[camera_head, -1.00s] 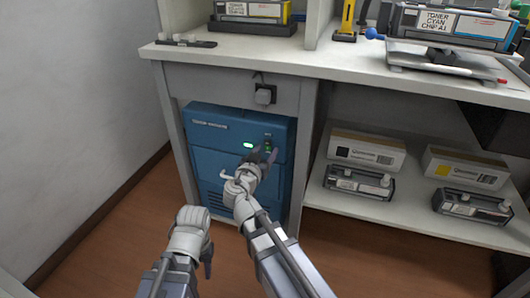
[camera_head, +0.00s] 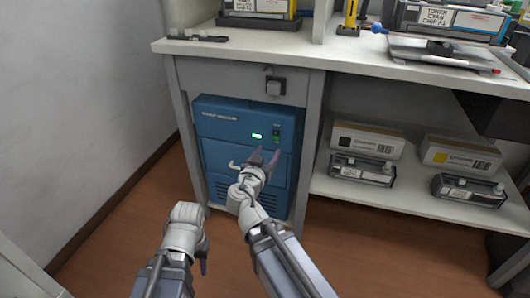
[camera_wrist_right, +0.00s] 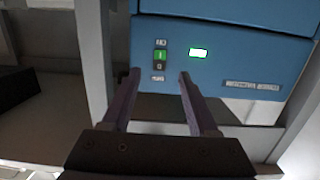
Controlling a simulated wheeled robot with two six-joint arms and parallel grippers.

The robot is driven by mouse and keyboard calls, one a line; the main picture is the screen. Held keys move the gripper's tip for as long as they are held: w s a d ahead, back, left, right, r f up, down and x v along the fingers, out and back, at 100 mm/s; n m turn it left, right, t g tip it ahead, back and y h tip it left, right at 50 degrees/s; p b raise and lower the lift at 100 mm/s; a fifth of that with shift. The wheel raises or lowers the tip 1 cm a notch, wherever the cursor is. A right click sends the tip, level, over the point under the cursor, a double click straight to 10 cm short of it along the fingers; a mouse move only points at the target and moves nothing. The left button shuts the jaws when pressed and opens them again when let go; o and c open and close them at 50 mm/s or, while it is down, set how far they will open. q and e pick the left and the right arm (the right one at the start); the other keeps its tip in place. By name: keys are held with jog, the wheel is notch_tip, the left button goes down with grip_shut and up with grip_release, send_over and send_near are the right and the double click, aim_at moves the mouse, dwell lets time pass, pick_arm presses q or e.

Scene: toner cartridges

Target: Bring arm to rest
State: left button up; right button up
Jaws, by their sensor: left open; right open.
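My right gripper (camera_head: 266,156) is open and empty, just in front of the blue toner vacuum (camera_head: 228,122) under the bench. Its two fingers (camera_wrist_right: 158,84) show in the right wrist view, below the green switch (camera_wrist_right: 160,58) and apart from it. A lit green indicator (camera_wrist_right: 198,53) sits beside the switch; it also shows in the head view. My left gripper (camera_head: 204,262) hangs low over the floor, left of the right arm, and holds nothing visible. Its fingers are mostly hidden behind the wrist.
The white bench top (camera_head: 300,55) overhangs the vacuum, with a dark socket box (camera_head: 276,86) below its edge. A lower shelf (camera_head: 400,205) at right holds two cartons and two cartridges. Brown floor (camera_head: 110,255) is free at left.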

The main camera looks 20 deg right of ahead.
jog(key=s+a+f+n+g+y+p, duration=0.35)
jog(key=s+a+n+g+p, duration=0.2)
jog(key=s+a+g, duration=0.35)
jog(key=s+a+f+n+g+y+p, duration=0.3)
jog(key=s+a+n+g+y+p, duration=0.3)
jog(key=s, duration=0.5)
notch_tip(320, 180, up, 38)
jog(key=t+h+p, duration=0.1)
jog(key=p, duration=3.7)
jog(key=shift+f+m+p, duration=0.15)
jog(key=shift+m+p, duration=0.2)
jog(key=shift+m, duration=0.1)
